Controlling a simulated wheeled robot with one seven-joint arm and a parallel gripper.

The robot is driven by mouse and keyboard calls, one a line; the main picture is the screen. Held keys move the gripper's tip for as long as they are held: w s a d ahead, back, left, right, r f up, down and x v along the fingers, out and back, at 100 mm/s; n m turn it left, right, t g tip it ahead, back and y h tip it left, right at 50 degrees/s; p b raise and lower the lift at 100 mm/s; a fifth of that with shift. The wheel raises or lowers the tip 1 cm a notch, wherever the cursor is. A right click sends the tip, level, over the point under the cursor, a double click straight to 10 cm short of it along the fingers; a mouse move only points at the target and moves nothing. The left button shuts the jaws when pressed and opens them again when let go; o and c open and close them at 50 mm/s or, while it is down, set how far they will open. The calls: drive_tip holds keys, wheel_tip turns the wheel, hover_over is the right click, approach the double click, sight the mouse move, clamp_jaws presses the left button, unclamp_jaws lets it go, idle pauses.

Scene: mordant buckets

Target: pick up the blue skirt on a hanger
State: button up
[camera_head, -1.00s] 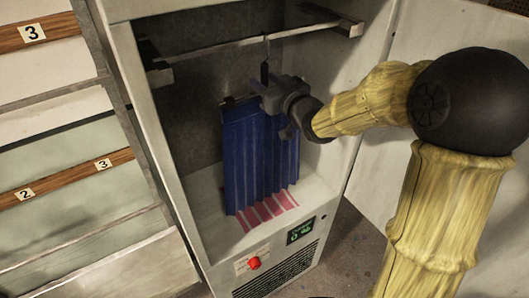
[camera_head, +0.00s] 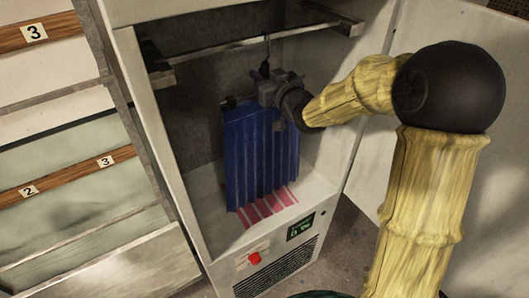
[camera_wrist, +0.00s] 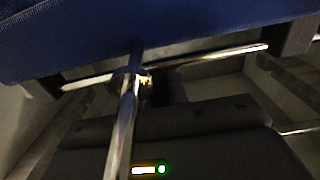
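The blue skirt (camera_head: 250,160) hangs inside a tall open cabinet, below the rail, with its hem just above the cabinet floor. In the wrist view its blue cloth (camera_wrist: 150,35) fills the top. The metal hanger bar (camera_wrist: 215,56) crosses below the cloth, and a shiny stem runs from its hub toward the camera. My gripper (camera_head: 263,73) is at the top of the skirt, close to the hanger. Its dark body with a green light shows low in the wrist view. Whether its fingers are closed on the hanger is not clear.
The cabinet rail (camera_head: 240,46) runs across above my gripper. Cabinet walls stand close on both sides, with an open door at right. Pink stripes (camera_head: 268,203) mark the cabinet floor. A red button (camera_head: 254,258) is on the front. Numbered drawers (camera_head: 70,180) stand at left.

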clamp_jaws()
drive_tip(key=shift+r, duration=0.1)
drive_tip(key=shift+r+b, duration=0.6)
drive_tip(key=shift+r, duration=1.1)
drive_tip(key=b, duration=0.3)
approach(267, 67)
drive_tip(key=v, duration=0.5)
drive_tip(key=shift+s+d, duration=0.1)
